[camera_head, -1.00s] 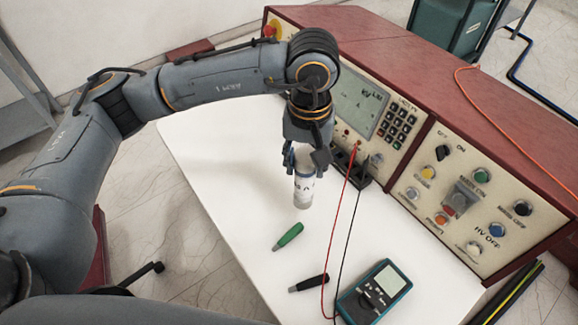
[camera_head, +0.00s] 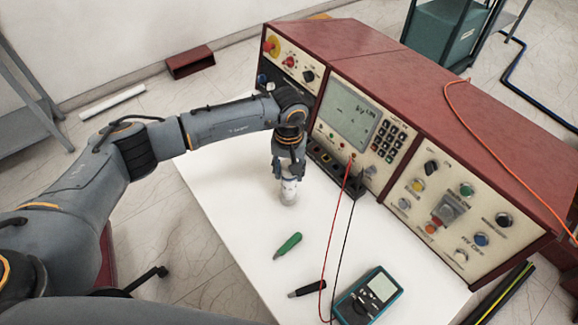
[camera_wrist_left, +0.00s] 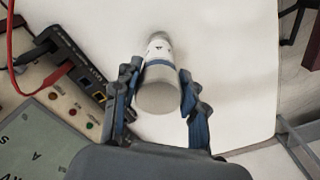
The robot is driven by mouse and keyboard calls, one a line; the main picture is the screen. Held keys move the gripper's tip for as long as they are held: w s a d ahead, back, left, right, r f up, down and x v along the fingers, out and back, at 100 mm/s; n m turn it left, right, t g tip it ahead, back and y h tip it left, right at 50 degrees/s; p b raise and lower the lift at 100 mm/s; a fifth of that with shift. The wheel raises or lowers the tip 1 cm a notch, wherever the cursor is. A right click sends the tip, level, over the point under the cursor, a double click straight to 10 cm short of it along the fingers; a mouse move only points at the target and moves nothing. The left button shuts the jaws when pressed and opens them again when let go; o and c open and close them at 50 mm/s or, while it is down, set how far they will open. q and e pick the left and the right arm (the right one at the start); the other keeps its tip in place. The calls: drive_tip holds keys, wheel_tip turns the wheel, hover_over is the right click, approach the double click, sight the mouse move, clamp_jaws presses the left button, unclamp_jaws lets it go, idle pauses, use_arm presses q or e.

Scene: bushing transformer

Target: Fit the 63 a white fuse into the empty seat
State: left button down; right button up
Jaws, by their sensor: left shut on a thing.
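The white fuse (camera_head: 288,190) is upright in my left gripper (camera_head: 289,172), above or at the white table top; I cannot tell whether its lower end touches. In the left wrist view the fuse (camera_wrist_left: 158,85) is a pale cylinder with a blue band, between the two fingers of the left gripper (camera_wrist_left: 158,98). A black fuse holder (camera_wrist_left: 70,62) lies to the left in the wrist view, at the foot of the console. In the head view the holder (camera_head: 325,158) is partly hidden behind the arm and leads. The empty seat is not clearly visible. My right gripper is not in view.
The red console (camera_head: 400,75) with its screen and buttons stands along the back of the white table (camera_head: 235,215). A green-handled tool (camera_head: 288,245), a black-handled tool (camera_head: 307,288) and a teal multimeter (camera_head: 369,296) lie near the front. Red and black leads hang beside the holder.

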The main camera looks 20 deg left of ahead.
use_arm(q)
drive_tip(key=shift+f+b, duration=0.15)
drive_tip(key=shift+b, duration=0.15)
drive_tip(key=c, duration=0.7)
unclamp_jaws()
drive_tip(key=shift+c, duration=0.2)
